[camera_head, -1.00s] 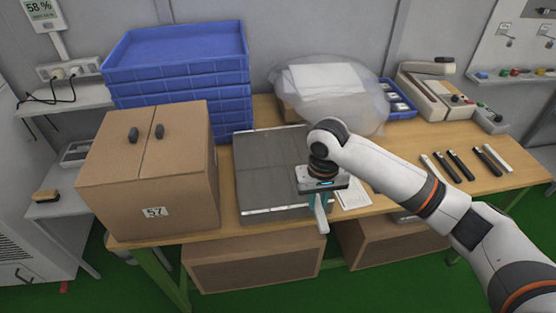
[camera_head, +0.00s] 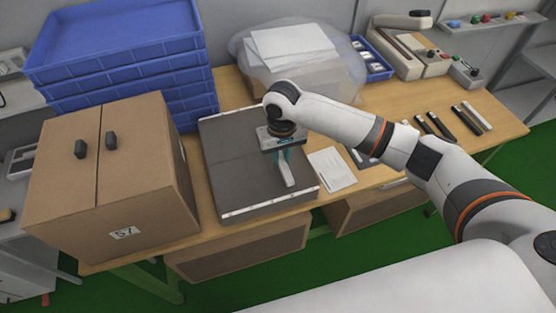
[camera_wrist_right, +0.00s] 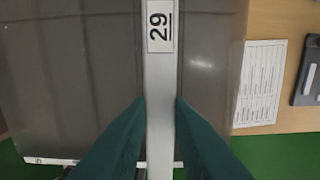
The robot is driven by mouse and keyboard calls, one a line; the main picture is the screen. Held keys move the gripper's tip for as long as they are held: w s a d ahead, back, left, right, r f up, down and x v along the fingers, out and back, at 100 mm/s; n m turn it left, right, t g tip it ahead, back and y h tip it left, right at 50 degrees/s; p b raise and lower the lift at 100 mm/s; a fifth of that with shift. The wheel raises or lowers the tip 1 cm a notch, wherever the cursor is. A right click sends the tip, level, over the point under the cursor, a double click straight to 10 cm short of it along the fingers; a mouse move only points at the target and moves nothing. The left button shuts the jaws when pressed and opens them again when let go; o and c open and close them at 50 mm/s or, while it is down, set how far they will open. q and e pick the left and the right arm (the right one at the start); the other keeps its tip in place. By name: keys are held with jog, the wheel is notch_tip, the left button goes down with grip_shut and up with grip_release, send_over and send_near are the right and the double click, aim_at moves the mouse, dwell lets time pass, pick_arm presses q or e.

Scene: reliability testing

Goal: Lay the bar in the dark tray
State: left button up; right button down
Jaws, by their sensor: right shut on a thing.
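A pale bar (camera_head: 286,170) is held in my right gripper (camera_head: 284,157), over the right part of the dark tray (camera_head: 232,180). In the right wrist view the bar (camera_wrist_right: 160,75) runs lengthwise between the two teal fingers of my right gripper (camera_wrist_right: 160,105), and a label on it reads 29. The dark tray (camera_wrist_right: 70,60) lies beneath it. The tray lies flat on the table and has a pale strip along its front edge. I cannot tell whether the bar touches the tray. My left gripper is not in view.
A cardboard box (camera_head: 110,175) stands left of the tray, with stacked blue crates (camera_head: 120,45) behind it. A paper sheet (camera_head: 332,168) lies just right of the tray. A plastic-wrapped bundle (camera_head: 300,60) sits behind. Several dark and light bars (camera_head: 465,120) lie at the right.

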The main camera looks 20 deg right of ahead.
aim_at(281, 159)
notch_tip(281, 159, down, 4)
jog(key=shift+w+f, duration=0.1)
jog(key=shift+w, duration=0.05)
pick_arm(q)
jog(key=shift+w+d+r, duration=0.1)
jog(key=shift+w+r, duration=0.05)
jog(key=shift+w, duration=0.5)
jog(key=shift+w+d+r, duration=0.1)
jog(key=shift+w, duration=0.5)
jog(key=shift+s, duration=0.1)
pick_arm(e)
jog(key=c, duration=1.6)
grip_release()
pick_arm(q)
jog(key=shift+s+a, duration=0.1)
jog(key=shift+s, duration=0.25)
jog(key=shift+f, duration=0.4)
pick_arm(e)
notch_tip(281, 159, up, 12)
jog(key=shift+r, duration=0.1)
